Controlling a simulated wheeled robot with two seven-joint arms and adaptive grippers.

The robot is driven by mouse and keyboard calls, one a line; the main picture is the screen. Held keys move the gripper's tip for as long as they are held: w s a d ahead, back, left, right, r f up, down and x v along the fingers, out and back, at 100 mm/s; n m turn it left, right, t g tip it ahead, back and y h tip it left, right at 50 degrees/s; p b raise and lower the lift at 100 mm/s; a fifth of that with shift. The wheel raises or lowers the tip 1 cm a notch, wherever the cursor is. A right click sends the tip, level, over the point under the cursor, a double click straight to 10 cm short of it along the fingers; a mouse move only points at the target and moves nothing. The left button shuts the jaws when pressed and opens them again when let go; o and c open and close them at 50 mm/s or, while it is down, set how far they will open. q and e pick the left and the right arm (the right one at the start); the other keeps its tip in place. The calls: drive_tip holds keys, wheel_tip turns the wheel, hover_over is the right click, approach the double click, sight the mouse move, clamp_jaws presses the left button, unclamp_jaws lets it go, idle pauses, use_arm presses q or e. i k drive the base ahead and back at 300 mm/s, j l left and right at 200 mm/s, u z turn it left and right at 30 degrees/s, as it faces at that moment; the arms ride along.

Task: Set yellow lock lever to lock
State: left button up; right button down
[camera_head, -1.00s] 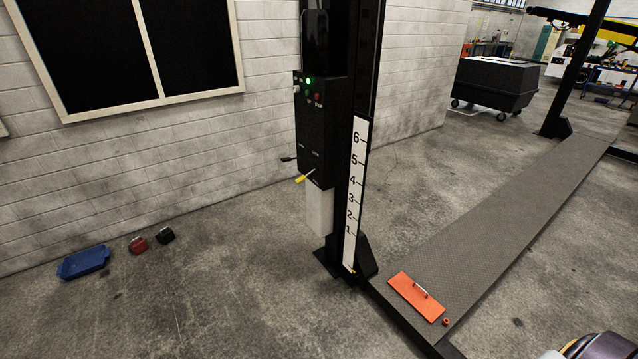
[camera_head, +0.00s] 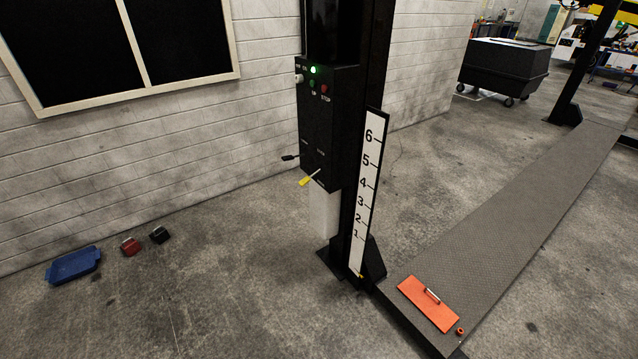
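The yellow lock lever (camera_head: 307,180) sticks out low on the front of the black control box (camera_head: 318,125), its yellow tip pointing down and to the left. A black lever (camera_head: 291,157) sticks out to the left just above it. The labels beside the levers are too small to read. The box is fixed to a black lift post (camera_head: 372,75) and has a lit green light (camera_head: 315,71) near its top. Neither of my grippers shows in the head view.
A tall scale (camera_head: 366,180) numbered 1 to 6 stands beside the post. The runway (camera_head: 510,210) lies to the right, with an orange plate (camera_head: 428,303) on it. A blue tray (camera_head: 73,266) sits on the floor at left. Floor in front of the box is clear.

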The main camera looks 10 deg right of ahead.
sight(306, 179)
drive_tip(key=i+l+u, duration=0.15)
drive_tip(key=i+l, duration=0.3)
drive_tip(key=i, duration=0.2)
drive_tip(key=i+l+u, duration=0.15)
drive_tip(key=l+u, duration=0.15)
drive_tip(key=i+l+u, duration=0.15)
drive_tip(key=l+u, duration=0.15)
drive_tip(key=l, duration=0.2)
